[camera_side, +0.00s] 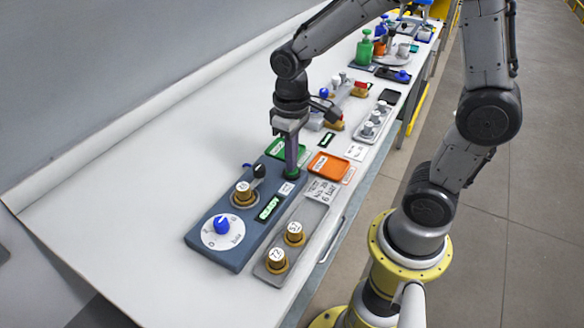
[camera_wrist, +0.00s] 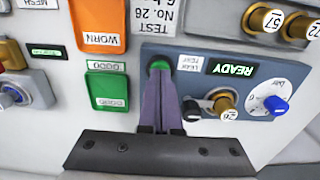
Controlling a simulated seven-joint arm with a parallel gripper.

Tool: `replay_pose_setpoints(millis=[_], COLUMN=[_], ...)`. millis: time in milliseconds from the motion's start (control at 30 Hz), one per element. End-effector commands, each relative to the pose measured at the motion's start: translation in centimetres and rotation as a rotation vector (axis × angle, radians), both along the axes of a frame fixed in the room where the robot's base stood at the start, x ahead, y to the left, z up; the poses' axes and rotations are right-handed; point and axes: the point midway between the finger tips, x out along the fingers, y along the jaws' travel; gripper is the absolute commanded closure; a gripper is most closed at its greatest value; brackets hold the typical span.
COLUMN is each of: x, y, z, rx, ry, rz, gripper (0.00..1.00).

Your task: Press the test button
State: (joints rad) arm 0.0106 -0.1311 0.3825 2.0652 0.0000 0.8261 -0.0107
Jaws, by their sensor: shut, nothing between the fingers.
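The blue-grey test panel (camera_side: 216,250) lies on the white bench. It has a lit green READY display (camera_side: 268,208), a blue dial knob (camera_side: 221,225), a black lever (camera_side: 259,171) and a gold part (camera_side: 244,193) set in it. A round green button (camera_wrist: 159,64) sits at the panel's corner, beside a small white label. My gripper (camera_side: 291,170) is shut and empty, pointing down with its fingertips at the green button. In the wrist view the fingers (camera_wrist: 160,80) partly cover the button; I cannot tell whether they touch it or whether it is pushed in.
A grey tray (camera_side: 269,251) with two numbered gold parts stands beside the panel. A green GOOD tray (camera_wrist: 107,88), an orange WORN tray (camera_side: 328,166) and a printed test card (camera_side: 321,190) lie close by. More equipment fills the bench's far end. The bench left of the panel is clear.

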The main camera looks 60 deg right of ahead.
Motion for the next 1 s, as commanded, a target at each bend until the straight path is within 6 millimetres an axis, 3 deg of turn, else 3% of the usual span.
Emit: replay_pose_setpoints(millis=[400, 1000], x=[0.0, 0.1], y=[0.0, 0.0], z=[-0.4, 4.4], rx=[0.000, 0.000], ry=[-0.001, -0.005], rz=[0.000, 0.000], gripper=[1.00, 1.00])
